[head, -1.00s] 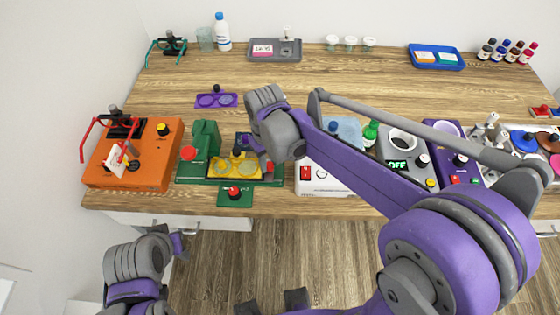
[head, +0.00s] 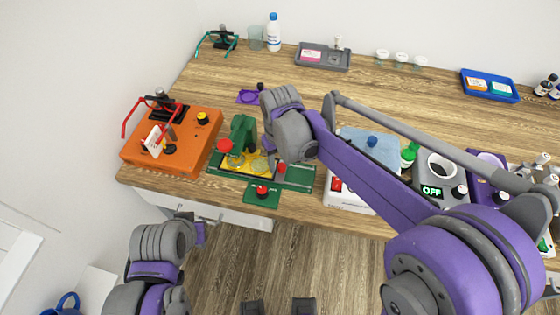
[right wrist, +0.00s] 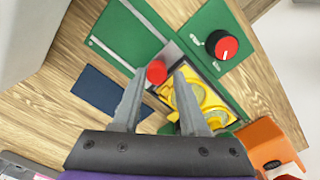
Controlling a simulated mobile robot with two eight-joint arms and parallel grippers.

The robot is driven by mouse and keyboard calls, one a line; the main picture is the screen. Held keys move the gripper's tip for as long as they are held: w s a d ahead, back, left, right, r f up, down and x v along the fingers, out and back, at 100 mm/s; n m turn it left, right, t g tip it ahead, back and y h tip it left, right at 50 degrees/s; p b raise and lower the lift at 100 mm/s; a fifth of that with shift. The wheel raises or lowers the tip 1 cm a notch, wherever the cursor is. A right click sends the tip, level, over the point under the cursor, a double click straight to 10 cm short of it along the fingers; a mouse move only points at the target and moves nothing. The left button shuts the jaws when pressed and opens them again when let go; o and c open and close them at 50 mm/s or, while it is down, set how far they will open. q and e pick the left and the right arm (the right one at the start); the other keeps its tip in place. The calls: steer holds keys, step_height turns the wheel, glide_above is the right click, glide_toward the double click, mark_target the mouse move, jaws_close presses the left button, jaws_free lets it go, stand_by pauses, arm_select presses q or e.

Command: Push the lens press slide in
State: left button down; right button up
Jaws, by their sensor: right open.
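The lens press has a green base (head: 298,179) and a green upright with a red cap (head: 225,145). Its yellow slide (head: 250,163) carries two round lenses, the left one close beneath the red cap. A red knob (head: 281,167) is at the slide's right end, with bare green base right of it. In the right wrist view, my right gripper (right wrist: 161,72) is open, with the red knob (right wrist: 156,72) between its fingertips; I cannot tell whether they touch. In the head view the wrist hides most of this gripper. My left gripper (head: 197,226) is low left, mostly hidden, away from the press.
A small green panel with a red-topped dial (head: 262,190) is in front of the press. An orange box (head: 196,140) with red glasses stands left. White and grey devices (head: 432,170) stand right. The wood behind the press is fairly clear.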

arm_select(q)
steer(key=shift+w+r+p, duration=0.15)
steer(key=shift+r+p, duration=0.15)
steer(key=shift+r, duration=0.15)
arm_select(e)
step_height(320, 180, up, 11)
steer(key=shift+f, duration=0.15)
stand_by(0.4)
